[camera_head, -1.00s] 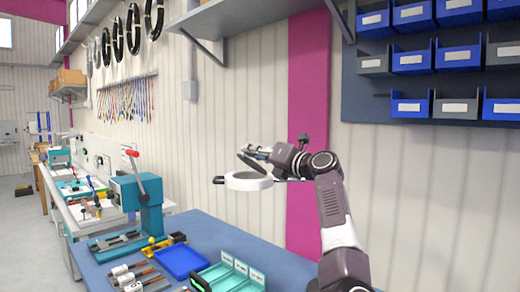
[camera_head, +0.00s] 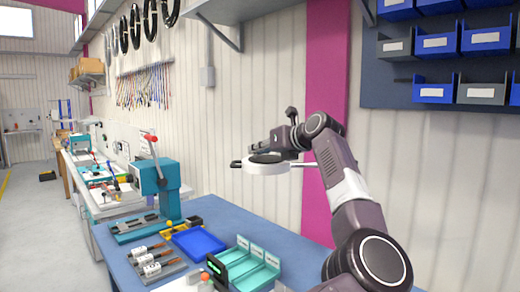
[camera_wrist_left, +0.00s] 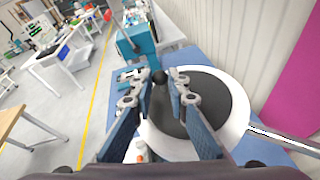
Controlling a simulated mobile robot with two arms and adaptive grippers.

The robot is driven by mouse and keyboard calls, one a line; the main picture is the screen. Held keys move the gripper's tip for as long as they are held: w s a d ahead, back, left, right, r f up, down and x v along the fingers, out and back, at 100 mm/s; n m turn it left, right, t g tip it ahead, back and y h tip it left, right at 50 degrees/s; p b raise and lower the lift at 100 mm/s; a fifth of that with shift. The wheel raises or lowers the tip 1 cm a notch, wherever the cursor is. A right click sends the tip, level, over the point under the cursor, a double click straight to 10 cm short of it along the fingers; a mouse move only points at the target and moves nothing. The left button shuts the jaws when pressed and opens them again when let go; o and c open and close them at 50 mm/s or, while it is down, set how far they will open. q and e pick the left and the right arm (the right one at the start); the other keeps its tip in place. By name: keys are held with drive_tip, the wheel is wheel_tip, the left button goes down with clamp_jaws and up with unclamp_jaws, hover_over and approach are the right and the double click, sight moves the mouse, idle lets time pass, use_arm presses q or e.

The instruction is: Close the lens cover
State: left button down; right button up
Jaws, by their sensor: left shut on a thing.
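The magnifier lamp (camera_head: 270,168) is a white ring head held out above the bench. Its dark round lens cover (camera_head: 264,158) lies flat, or almost flat, over the lens. In the left wrist view the dark cover (camera_wrist_left: 208,98) fills most of the white ring (camera_wrist_left: 240,112). My left gripper (camera_head: 268,146) is just above the cover. In the wrist view my left gripper (camera_wrist_left: 159,88) has its fingers on either side of a small black knob (camera_wrist_left: 160,77) at the cover's edge and is shut on it. My right gripper is not in view.
The blue bench (camera_head: 225,213) below holds a blue tray (camera_head: 199,243), teal bins (camera_head: 257,268) and a teal press (camera_head: 158,182) with a red-tipped lever. The lamp's thin arm (camera_head: 305,164) extends right. A wall stands close behind; blue bins (camera_head: 485,40) hang at upper right.

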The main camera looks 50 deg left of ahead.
use_arm(q)
drive_tip(key=shift+f, duration=0.15)
drive_tip(key=c, duration=1.8)
unclamp_jaws()
drive_tip(key=shift+c, duration=0.2)
drive_tip(key=v, duration=1.2)
drive_tip(key=shift+w, duration=0.1)
